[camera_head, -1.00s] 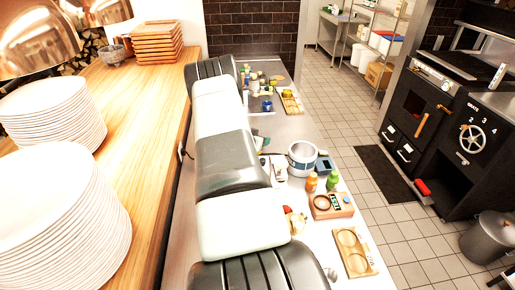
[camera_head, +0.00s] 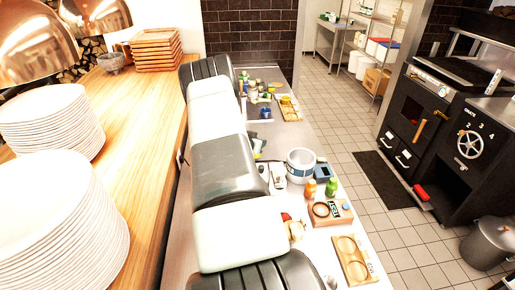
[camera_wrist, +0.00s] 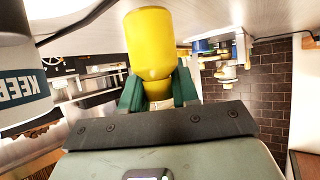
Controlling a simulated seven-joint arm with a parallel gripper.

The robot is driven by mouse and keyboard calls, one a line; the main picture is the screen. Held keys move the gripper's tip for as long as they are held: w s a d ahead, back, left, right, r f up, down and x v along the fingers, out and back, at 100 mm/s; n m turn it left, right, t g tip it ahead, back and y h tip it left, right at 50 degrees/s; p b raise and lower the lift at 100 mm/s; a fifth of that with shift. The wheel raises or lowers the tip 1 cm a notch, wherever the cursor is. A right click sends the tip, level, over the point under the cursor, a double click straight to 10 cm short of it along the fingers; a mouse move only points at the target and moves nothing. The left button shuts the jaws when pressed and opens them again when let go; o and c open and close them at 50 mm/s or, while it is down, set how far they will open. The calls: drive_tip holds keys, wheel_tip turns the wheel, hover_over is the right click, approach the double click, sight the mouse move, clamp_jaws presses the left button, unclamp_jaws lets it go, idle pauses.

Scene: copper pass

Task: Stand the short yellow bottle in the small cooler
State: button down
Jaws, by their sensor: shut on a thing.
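The short yellow bottle (camera_wrist: 149,45) is held between the green fingers of my gripper (camera_wrist: 158,88) in the wrist view. The gripper is shut on its narrower end, and the wide body sticks out beyond the fingertips. A round container with a dark-blue band, which looks like the small cooler (camera_head: 301,165), stands on the counter right of my arm in the head view. A rounded wall with a blue lettered band (camera_wrist: 28,88), likely the same cooler, is at the left of the wrist view, apart from the bottle. In the head view my arm mostly hides the gripper.
A wooden holder (camera_head: 328,212) and a wooden board (camera_head: 354,259) lie nearer. Several small items crowd the far counter. Plate stacks (camera_head: 55,215) fill the left wooden counter.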

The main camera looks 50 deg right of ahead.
wheel_tip(320, 180, up, 8)
drive_tip(key=shift+s+d+f, duration=0.1)
drive_tip(key=shift+s+d, duration=0.05)
drive_tip(key=s+d+r+m+g+y, duration=0.1)
drive_tip(key=s+r+m+g, duration=0.35)
drive_tip(key=s, duration=0.45)
drive_tip(key=s+d+r+m+g+y, duration=0.1)
drive_tip(key=s+d+r+m+g, duration=0.25)
drive_tip(key=s, duration=0.55)
wheel_tip(320, 180, down, 11)
drive_tip(key=s+a+m+g, duration=0.1)
drive_tip(key=shift+a+r, duration=0.15)
drive_tip(key=shift+a, duration=0.25)
drive_tip(key=shift+f, duration=0.55)
drive_tip(key=c, duration=0.8)
unclamp_jaws()
drive_tip(key=shift+c, duration=0.2)
